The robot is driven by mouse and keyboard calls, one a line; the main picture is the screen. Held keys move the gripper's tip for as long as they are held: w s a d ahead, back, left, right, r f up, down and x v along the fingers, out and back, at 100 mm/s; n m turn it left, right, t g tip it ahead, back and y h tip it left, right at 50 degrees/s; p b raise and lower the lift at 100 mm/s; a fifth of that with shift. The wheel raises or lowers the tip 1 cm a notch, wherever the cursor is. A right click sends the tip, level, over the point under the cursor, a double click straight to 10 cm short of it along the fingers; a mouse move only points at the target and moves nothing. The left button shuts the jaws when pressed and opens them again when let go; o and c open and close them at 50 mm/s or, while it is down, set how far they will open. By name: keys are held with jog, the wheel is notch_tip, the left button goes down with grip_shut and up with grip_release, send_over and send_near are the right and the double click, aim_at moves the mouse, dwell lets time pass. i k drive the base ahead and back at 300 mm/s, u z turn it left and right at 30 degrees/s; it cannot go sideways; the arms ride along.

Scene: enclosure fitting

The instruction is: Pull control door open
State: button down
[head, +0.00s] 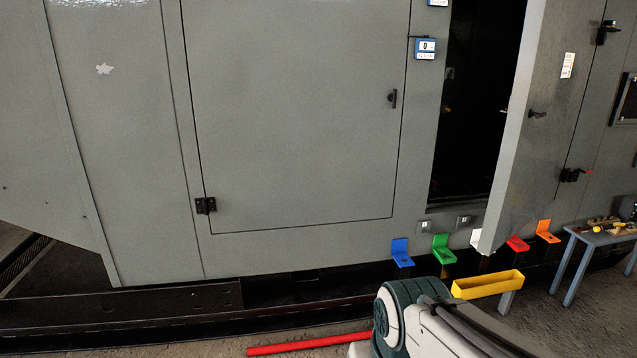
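A grey enclosure fills most of the head view. A door (560,95) at the right stands swung outward, with a small dark handle (537,114) and hinges on its right side. Left of it is a dark opening (475,110) whose inside is hard to make out. A large closed door (300,120) in the middle has a dark latch (393,98) near its right edge. No label I can read says which is the control door. My arm shows at the bottom, but my gripper is not in view.
Blue (401,251), green (443,249), red (517,243) and orange (546,231) brackets line the enclosure's base. A yellow tray (488,284) is beside my arm. A small table (590,236) with tools stands at right. A red bar (305,344) lies low in front.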

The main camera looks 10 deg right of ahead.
aim_at(559, 38)
jog(key=z, duration=0.5)
jog(key=i, duration=1.6)
jog(key=z, duration=1.05)
jog(key=i, duration=1.45)
jog(key=z, duration=0.2)
